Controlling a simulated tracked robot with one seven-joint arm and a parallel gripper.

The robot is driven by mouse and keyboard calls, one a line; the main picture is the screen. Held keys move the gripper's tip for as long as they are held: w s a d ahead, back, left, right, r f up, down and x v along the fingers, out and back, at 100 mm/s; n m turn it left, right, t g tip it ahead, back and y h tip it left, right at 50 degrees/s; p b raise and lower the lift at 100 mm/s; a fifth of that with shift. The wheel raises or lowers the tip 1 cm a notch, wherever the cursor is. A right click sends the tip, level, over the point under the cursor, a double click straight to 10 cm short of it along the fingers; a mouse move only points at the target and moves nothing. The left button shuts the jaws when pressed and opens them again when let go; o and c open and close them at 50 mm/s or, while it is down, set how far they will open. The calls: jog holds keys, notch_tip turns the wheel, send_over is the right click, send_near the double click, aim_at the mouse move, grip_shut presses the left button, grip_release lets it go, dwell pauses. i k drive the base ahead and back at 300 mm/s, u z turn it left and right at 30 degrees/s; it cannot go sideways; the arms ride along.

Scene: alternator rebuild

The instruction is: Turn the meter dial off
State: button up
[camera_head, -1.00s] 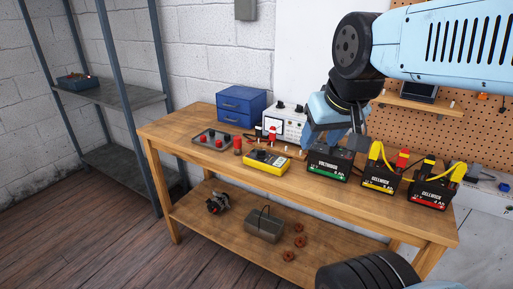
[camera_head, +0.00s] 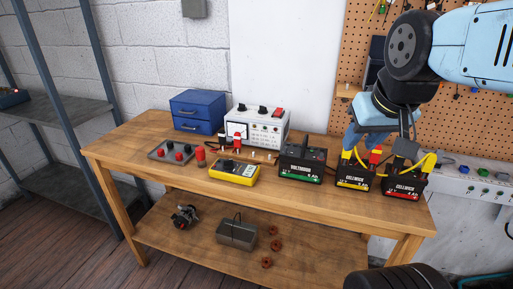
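The yellow meter (camera_head: 235,173) lies on the wooden workbench (camera_head: 128,149), left of the green-labelled battery. Its dark dial (camera_head: 228,164) shows on top, but its setting is too small to read. My gripper (camera_head: 383,150) hangs at the right, above and behind the two batteries with yellow leads, well to the right of the meter. Its fingers are partly hidden by the batteries and leads, so I cannot tell whether they are apart.
A white bench instrument (camera_head: 260,127) and blue drawers (camera_head: 198,111) stand behind the meter. A grey tray (camera_head: 165,154) with red and dark pieces lies left. The green-labelled battery (camera_head: 303,164) stands right. Metal shelving (camera_head: 60,110) is at far left.

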aim_at(229, 164)
jog(key=z, duration=0.35)
jog(key=k, duration=0.95)
jog(key=u, duration=0.8)
jog(key=i, duration=1)
